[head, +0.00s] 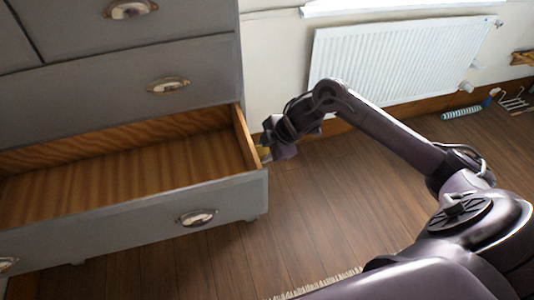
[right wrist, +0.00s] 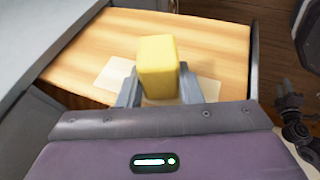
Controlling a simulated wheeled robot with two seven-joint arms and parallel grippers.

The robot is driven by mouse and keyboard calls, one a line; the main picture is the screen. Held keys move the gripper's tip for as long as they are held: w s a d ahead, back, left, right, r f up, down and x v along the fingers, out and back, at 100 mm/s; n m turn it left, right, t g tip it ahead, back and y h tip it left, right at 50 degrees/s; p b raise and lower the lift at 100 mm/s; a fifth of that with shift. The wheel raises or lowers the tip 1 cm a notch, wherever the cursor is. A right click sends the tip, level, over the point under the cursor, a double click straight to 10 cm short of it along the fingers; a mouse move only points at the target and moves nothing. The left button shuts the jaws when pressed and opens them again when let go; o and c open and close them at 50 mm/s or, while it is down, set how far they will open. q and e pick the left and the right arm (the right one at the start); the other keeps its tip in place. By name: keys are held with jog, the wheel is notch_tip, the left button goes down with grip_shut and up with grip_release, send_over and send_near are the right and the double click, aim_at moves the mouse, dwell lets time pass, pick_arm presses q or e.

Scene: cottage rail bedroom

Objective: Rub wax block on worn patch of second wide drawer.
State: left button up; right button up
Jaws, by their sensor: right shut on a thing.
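The low wide grey drawer (head: 130,226) is pulled open, showing its bare wooden inside. My right gripper (head: 268,151) is at the outer face of the drawer's right side wall (head: 246,137). It is shut on a yellow wax block (right wrist: 158,66), seen between the two fingers in the right wrist view; only a sliver shows in the head view. A pale worn patch (right wrist: 205,90) lies on the wooden side behind the block, which covers its middle. I cannot tell whether the block touches the wood.
A closed grey drawer (head: 90,92) with a metal cup handle is above the open one. A white radiator (head: 400,62) is on the wall behind my right arm. A turquoise brush (head: 462,113) lies on the floor at right.

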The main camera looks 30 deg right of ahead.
jog(key=shift+w+d, duration=0.95)
jog(key=shift+w, duration=3.05)
jog(key=shift+s+a+r+p, duration=0.1)
jog(key=shift+s+a+p, duration=0.1)
jog(key=shift+s+p, duration=0.65)
jog(key=shift+s+a+p, duration=0.2)
jog(key=shift+s+p, duration=0.65)
jog(key=shift+s+a+r+p, duration=0.1)
jog(key=shift+s+a+p, duration=0.1)
jog(key=shift+s+p, duration=0.65)
jog(key=s+a+p, duration=0.2)
jog(key=s+p, duration=0.3)
jog(key=s, duration=0.4)
jog(key=shift+f+p, duration=0.15)
jog(key=shift+p, duration=0.2)
jog(key=s+d+p, duration=0.1)
jog(key=s+d, duration=0.1)
jog(key=d, duration=0.5)
jog(key=shift+d+p, duration=0.35)
jog(key=shift+w+a, duration=0.1)
jog(key=shift+a, duration=0.05)
jog(key=shift+w+a+p, duration=0.1)
jog(key=shift+w+a, duration=0.1)
jog(key=shift+a, duration=0.75)
jog(key=shift+w+a+p, duration=0.1)
jog(key=shift+w+a, duration=0.15)
jog(key=shift+a, duration=0.7)
jog(key=shift+w+a+p, duration=0.1)
jog(key=shift+w+a, duration=0.1)
jog(key=shift+a, duration=0.75)
